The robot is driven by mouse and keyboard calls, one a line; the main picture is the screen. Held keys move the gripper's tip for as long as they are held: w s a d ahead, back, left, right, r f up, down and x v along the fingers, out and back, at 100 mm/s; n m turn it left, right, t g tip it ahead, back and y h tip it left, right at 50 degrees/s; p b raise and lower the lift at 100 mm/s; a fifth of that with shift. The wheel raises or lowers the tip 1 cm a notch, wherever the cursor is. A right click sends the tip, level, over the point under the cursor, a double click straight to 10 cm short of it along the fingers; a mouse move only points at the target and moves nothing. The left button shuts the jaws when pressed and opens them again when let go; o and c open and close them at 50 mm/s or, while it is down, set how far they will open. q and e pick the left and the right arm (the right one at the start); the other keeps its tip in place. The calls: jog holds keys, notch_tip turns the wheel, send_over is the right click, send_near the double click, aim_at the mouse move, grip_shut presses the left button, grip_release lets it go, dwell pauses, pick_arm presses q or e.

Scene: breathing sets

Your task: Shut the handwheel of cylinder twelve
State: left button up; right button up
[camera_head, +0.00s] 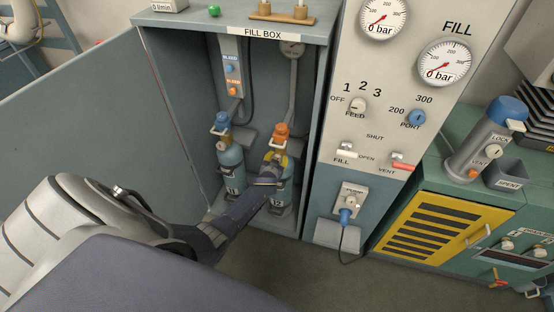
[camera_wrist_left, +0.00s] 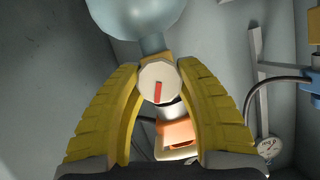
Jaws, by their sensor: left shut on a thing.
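Cylinder twelve (camera_head: 284,194), light blue with the number 12, stands at the right inside the open fill box. Its orange connector (camera_head: 281,132) shows above my left gripper (camera_head: 270,167). That gripper reaches in from the left at the cylinder's neck and hides the handwheel in the head view. In the left wrist view the handwheel (camera_wrist_left: 152,72) is a pale round knob with a red mark. My two yellow fingers are shut on it, one on each side. The orange connector (camera_wrist_left: 177,133) and the cylinder's shoulder (camera_wrist_left: 140,14) also show there. My right gripper is not in view.
Cylinder eleven (camera_head: 231,165) with a blue connector (camera_head: 222,122) stands left of cylinder twelve. The fill box door (camera_head: 110,115) is swung open to the left. The fill panel (camera_head: 395,120), with gauges and knobs, rises close on the right.

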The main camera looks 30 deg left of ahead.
pick_arm(q)
jog(key=shift+w+r+m+y, duration=0.1)
jog(key=shift+r+m+y, duration=0.05)
jog(key=shift+m+y, duration=0.3)
dwell(0.4)
jog(key=o, duration=1.3)
jog(key=v, duration=1.2)
jog(key=shift+d, duration=0.1)
